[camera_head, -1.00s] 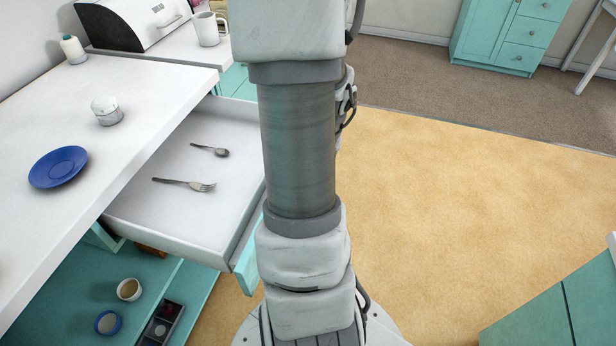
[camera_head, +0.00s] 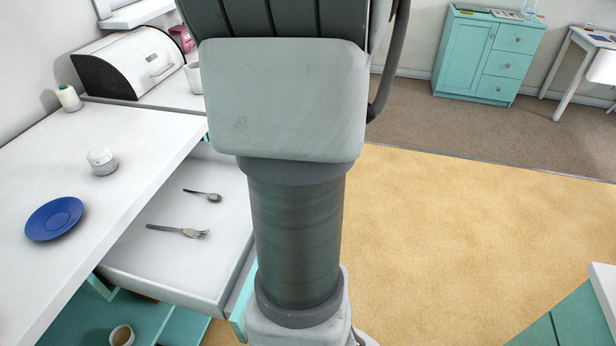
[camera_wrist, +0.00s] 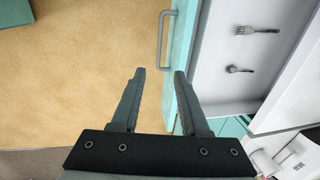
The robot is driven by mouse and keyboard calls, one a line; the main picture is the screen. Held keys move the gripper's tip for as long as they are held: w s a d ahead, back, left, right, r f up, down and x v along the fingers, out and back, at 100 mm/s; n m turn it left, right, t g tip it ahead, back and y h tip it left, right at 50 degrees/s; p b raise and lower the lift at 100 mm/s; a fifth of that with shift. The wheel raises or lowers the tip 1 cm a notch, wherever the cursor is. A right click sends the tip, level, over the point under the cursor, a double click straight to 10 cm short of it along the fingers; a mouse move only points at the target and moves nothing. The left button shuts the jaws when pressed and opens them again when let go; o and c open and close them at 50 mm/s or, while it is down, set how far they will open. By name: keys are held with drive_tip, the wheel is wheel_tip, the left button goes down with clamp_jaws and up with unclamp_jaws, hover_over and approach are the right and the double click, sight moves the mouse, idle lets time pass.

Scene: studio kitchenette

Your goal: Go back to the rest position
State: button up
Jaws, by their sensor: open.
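My gripper (camera_wrist: 158,100) shows in the wrist view with its two dark fingers spread apart and nothing between them. It is over the yellow floor, beside the teal front and grey handle (camera_wrist: 165,42) of an open drawer. In the head view my arm fills the middle of the picture and my gripper does not show.
The open white drawer (camera_head: 150,262) holds a fork (camera_head: 178,231) and a spoon (camera_head: 203,195). The counter (camera_head: 130,150) carries a blue plate (camera_head: 54,218), a white jar (camera_head: 102,161) and a bread box (camera_head: 130,62). The floor (camera_head: 440,240) at right is clear.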

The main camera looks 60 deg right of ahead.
idle(0.4)
drive_tip(key=w+a+r+n+p, duration=0.4)
drive_tip(key=w+a+r+n, duration=0.1)
drive_tip(key=w+a+r, duration=0.55)
drive_tip(key=s+a+r+n+t, duration=0.1)
drive_tip(key=s+a+r+n, duration=0.1)
drive_tip(key=a, duration=0.8)
drive_tip(key=s+a+r+n+t+p, duration=0.1)
drive_tip(key=s+a+r+n+t, duration=0.1)
drive_tip(key=s+a+n, duration=0.3)
drive_tip(key=a+r+n, duration=0.1)
drive_tip(key=a+n, duration=0.1)
drive_tip(key=a, duration=0.2)
drive_tip(key=shift+a+r+t+h, duration=0.3)
drive_tip(key=shift+a+h, duration=0.05)
drive_tip(key=shift+h, duration=0.05)
